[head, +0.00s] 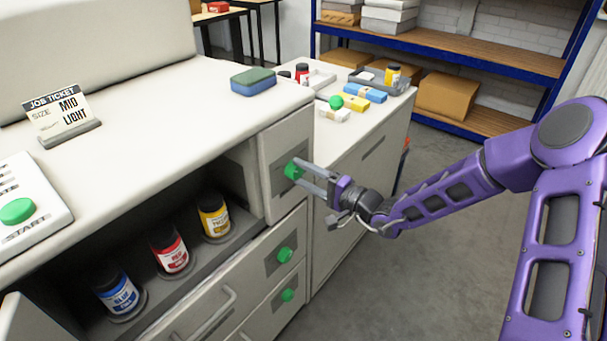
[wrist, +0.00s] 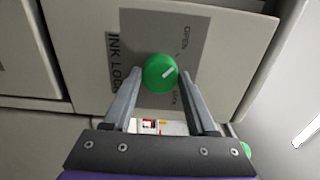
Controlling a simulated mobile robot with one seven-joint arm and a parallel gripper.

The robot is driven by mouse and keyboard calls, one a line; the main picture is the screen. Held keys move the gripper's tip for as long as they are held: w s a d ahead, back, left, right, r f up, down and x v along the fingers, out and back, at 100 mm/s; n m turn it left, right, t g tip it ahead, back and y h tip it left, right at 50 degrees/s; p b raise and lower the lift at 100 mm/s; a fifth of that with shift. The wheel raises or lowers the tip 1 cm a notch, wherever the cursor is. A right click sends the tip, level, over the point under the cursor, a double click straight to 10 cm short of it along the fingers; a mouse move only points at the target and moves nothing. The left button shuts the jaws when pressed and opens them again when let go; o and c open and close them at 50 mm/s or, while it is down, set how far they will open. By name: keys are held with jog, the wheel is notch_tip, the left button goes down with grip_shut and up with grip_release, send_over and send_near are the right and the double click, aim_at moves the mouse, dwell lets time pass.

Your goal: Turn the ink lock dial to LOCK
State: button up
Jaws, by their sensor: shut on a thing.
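The ink lock dial (wrist: 160,72) is a round green knob on a grey plate marked INK LOCK, with OPEN and LOCK lettering beside it. Its white mark slants to the upper right in the wrist view, on the side of the lettering. In the head view the dial (head: 292,170) is on the front panel at the machine's right end. My gripper (head: 303,174) reaches it from the right, with its two fingers shut on either side of the knob. The fingertips partly hide the dial in the head view.
Two more green knobs (head: 285,255) (head: 287,295) are on the drawers below. Blue (head: 118,293), red (head: 170,253) and yellow (head: 214,218) ink jars stand in the open bay to the left. A white side counter (head: 345,140) is behind the gripper. The floor at right is clear.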

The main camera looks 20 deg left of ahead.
jog(key=shift+m, duration=0.3)
jog(key=m+p, duration=0.2)
jog(key=m, duration=0.2)
jog(key=shift+r, duration=0.15)
jog(key=m+p, duration=0.3)
jog(key=m, duration=0.2)
jog(key=shift+m, duration=0.4)
jog(key=m+p, duration=0.3)
jog(key=m, duration=0.2)
jog(key=shift+m, duration=0.3)
jog(key=shift+m+p, duration=1.3)
jog(key=shift+m, duration=0.7)
jog(key=o, duration=1.4)
jog(key=shift+c, duration=0.2)
